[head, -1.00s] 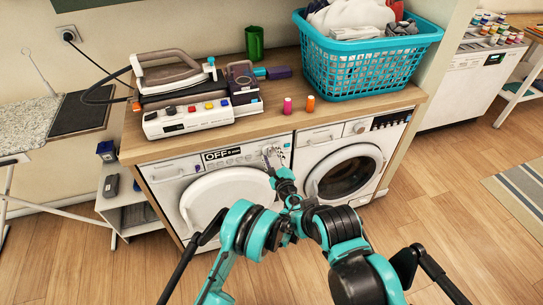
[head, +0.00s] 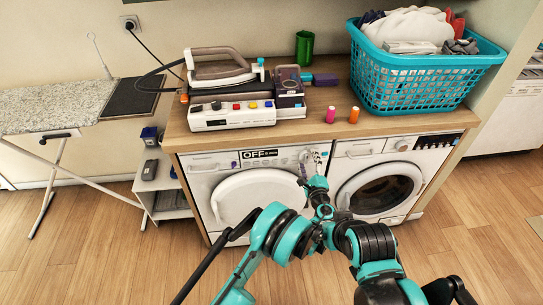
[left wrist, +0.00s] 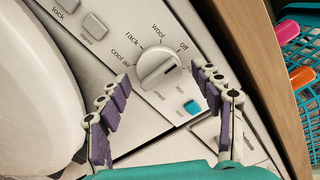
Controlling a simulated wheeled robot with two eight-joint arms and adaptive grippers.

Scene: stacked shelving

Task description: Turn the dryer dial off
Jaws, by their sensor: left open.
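The dryer (head: 200,168) is the left machine under the wooden counter. In the left wrist view its round pale dial (left wrist: 158,68) has a raised grip bar, with the labels cool air, rack, wool and off around it. The bar runs diagonally; which end is the pointer is unclear. My left gripper (left wrist: 160,76) is open, with one finger on either side of the dial; contact is not clear. My right gripper is not in view.
A display reading OFF (head: 258,153) is left of the gripper. A turquoise button (left wrist: 192,107) is close below the dial. The washer (head: 380,185) stands to the right. The counter (head: 300,125) overhangs both, holding an iron (head: 222,70), thread spools and a turquoise basket (head: 415,85).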

